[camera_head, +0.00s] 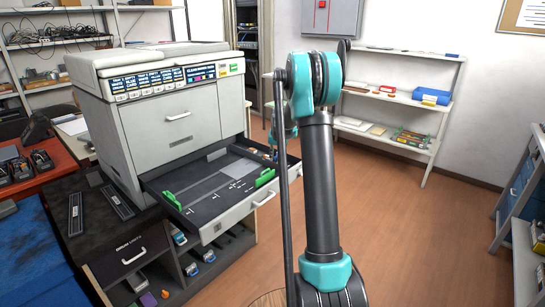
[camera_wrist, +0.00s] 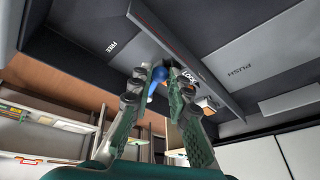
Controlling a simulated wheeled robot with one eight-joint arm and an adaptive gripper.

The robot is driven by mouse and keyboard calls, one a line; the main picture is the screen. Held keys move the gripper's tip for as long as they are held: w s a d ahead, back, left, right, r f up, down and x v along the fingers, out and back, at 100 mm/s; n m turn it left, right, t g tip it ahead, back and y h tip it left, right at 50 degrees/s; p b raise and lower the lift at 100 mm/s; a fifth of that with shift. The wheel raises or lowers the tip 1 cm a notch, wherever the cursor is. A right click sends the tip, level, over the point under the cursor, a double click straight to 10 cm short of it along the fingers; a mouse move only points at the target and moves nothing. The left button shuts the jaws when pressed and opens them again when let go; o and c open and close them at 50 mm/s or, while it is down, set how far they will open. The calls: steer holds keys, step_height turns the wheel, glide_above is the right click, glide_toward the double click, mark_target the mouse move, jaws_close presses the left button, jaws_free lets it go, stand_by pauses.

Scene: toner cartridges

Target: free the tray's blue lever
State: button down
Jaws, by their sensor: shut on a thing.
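The printer's tray (camera_head: 205,197) is pulled out and shows dark inside, with green guides (camera_head: 265,177) on it. In the wrist view the blue lever (camera_wrist: 153,89) is between my gripper's fingertips (camera_wrist: 160,74), and the green-grey fingers are closed on it. The fingers hide part of the lever. It is close to the LOCK label (camera_wrist: 187,77). The FREE label (camera_wrist: 119,46) is to the left, apart from the lever. In the head view my arm covers the area by the tray's right end, and the lever cannot be made out there.
The large grey printer (camera_head: 170,105) stands above the tray. A blue mat (camera_head: 35,250) lies on the bench at the lower left. White shelves (camera_head: 400,98) with boxes stand along the back wall. The wooden floor (camera_head: 420,220) to the right is clear.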

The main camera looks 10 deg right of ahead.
steer(key=n, duration=0.1)
steer(key=d+n+y, duration=0.1)
steer(key=d+n, duration=0.1)
steer(key=shift+s+d+n, duration=0.1)
steer(key=shift+s+n, duration=0.15)
steer(key=shift+n, duration=0.05)
steer(key=shift+w+d+n+g+y, duration=0.15)
steer(key=shift+d+n+y, duration=0.2)
steer(key=shift+n, duration=0.35)
steer(key=shift+s+d+n+g+y, duration=0.1)
steer(key=shift+d+n+y, duration=0.25)
steer(key=shift+n, duration=0.35)
steer(key=shift+w+d+n+g+y, duration=0.15)
steer(key=shift+d+n+y, duration=0.2)
steer(key=shift+n, duration=0.35)
steer(key=shift+s, duration=0.1)
steer(key=c, duration=1.4)
jaws_free()
steer(key=shift+c, duration=0.2)
steer(key=shift+a, duration=0.1)
